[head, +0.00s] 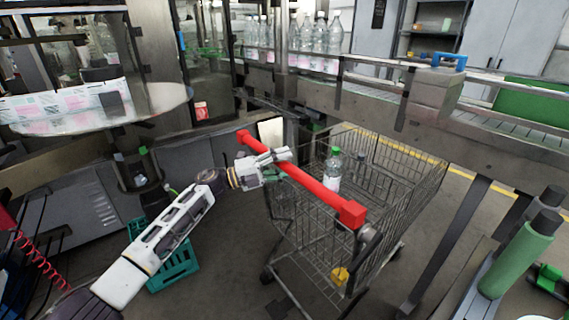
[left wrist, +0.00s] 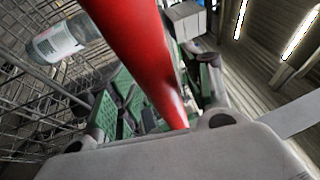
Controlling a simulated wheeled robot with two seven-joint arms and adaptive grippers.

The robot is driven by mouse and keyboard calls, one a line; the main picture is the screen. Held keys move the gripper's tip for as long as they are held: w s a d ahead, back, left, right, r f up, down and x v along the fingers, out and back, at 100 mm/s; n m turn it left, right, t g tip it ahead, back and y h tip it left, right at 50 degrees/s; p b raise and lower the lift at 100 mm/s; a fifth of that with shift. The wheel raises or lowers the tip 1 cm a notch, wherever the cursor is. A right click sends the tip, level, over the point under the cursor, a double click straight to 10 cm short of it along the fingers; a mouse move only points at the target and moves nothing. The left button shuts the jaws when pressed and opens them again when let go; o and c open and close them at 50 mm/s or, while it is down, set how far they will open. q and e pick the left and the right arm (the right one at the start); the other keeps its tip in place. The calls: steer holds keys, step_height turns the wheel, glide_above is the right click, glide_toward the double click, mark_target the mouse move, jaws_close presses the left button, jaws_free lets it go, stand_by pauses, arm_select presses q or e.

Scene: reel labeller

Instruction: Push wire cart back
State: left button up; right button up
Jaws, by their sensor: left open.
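The wire cart (head: 385,185) stands on the floor at the middle right of the head view, with a red handle (head: 300,182) along its near left side. A clear bottle with a green cap (head: 332,170) stands in it; the bottle also shows in the left wrist view (left wrist: 62,42). My left gripper (head: 284,154) is at the red handle, near its middle. In the left wrist view the handle (left wrist: 140,50) runs between the open fingers (left wrist: 165,95). I cannot tell whether they touch it. My right gripper is not in view.
A conveyor (head: 390,80) with several bottles runs behind the cart. A teal crate (head: 172,262) sits on the floor beneath my left arm. A green roller (head: 520,258) stands at the right. Some floor is clear left of the cart.

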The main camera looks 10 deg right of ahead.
arm_select(q)
steer(key=a+f, duration=0.2)
steer(key=a, duration=0.9)
steer(key=shift+a, duration=0.3)
